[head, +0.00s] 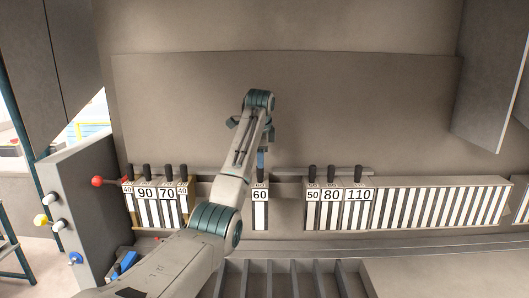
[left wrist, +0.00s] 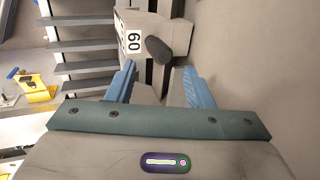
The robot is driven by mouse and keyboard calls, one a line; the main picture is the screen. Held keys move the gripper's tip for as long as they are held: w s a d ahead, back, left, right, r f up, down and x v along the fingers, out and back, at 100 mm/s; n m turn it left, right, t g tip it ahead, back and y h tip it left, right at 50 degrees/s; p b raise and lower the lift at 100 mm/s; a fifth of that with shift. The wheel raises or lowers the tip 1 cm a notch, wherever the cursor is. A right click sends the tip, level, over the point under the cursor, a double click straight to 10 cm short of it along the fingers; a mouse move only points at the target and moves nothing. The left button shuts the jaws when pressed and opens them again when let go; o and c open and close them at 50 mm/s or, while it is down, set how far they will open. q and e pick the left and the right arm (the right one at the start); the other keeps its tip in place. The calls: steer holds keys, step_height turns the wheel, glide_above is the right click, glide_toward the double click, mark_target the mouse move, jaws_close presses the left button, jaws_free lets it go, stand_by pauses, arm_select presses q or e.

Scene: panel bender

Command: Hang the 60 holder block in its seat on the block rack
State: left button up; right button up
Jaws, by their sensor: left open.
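The 60 holder block (head: 260,208) is upright in the row at the block rack (head: 290,189), with a gap on each side, level with the neighbouring blocks. In the left wrist view the block (left wrist: 134,42) shows its 60 label and dark round handle (left wrist: 159,49). My left gripper (head: 261,163) is just above and behind the block in the head view. In the left wrist view its two blue fingers (left wrist: 158,84) are spread apart with nothing between them, and the handle lies just ahead of them. I cannot tell whether the block is fully seated. My right gripper is not in view.
Blocks labelled 90 (head: 146,194) and 70 (head: 167,194) stand with others left of the gap. Blocks 50, 80 (head: 332,195) and 110 stand to the right, beside a long striped row (head: 440,205). A slotted tray (head: 285,265) lies below.

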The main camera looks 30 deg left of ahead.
mark_target(260, 171)
arm_select(q)
steer(key=f, duration=0.1)
steer(key=a+f, duration=0.1)
steer(key=f, duration=0.1)
steer(key=shift+f, duration=0.2)
steer(key=shift+w+f, duration=0.4)
steer(key=shift+f, duration=0.2)
steer(key=shift+w+f, duration=0.35)
steer(key=shift+f, duration=0.25)
steer(key=shift+x, duration=0.8)
steer(key=shift+a, duration=0.15)
steer(key=shift+s+f, duration=0.1)
steer(key=shift+s, duration=0.1)
steer(key=c, duration=0.7)
steer(key=shift+c, duration=0.4)
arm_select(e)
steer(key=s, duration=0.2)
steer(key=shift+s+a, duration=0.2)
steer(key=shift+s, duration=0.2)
arm_select(q)
steer(key=shift+r, duration=0.2)
